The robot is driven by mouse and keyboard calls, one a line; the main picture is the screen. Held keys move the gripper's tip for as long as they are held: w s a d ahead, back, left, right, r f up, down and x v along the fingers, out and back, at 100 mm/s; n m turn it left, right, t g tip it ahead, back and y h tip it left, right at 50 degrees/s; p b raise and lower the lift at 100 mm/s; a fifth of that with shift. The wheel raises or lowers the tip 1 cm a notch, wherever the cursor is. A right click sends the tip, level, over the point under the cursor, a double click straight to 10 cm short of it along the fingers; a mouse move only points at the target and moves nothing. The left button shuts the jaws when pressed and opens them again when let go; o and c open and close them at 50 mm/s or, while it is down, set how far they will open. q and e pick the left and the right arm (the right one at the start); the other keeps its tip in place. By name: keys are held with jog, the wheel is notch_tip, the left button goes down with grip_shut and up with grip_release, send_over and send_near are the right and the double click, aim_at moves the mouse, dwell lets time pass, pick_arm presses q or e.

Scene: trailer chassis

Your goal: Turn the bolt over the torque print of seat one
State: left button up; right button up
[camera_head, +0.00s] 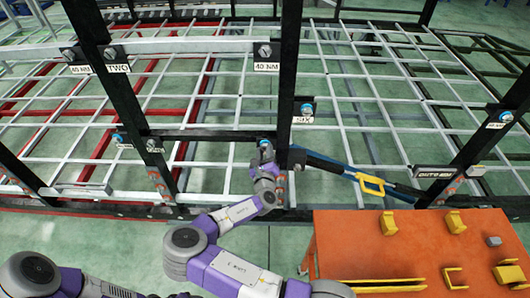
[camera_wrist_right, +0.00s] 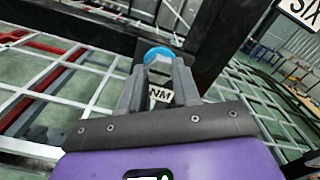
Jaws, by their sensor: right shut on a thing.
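My right gripper (camera_head: 265,148) is at the black frame, just left of the middle upright, in the head view. In the right wrist view its two grey fingers (camera_wrist_right: 159,75) are shut on a blue-headed bolt (camera_wrist_right: 158,54). A white print (camera_wrist_right: 161,95) ending in "NM" shows between the fingers, below the bolt; its number is hidden. In the head view the gripper covers most of this bolt and its print. I cannot read "ONE" on any plate. My left gripper is not in view.
An orange table (camera_head: 350,245) with yellow holders stands at the lower right. A blue and black bar with a yellow grip (camera_head: 372,185) lies right of the upright. Black uprights and white grid bars surround the gripper.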

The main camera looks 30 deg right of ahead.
jog(key=shift+c, duration=0.8)
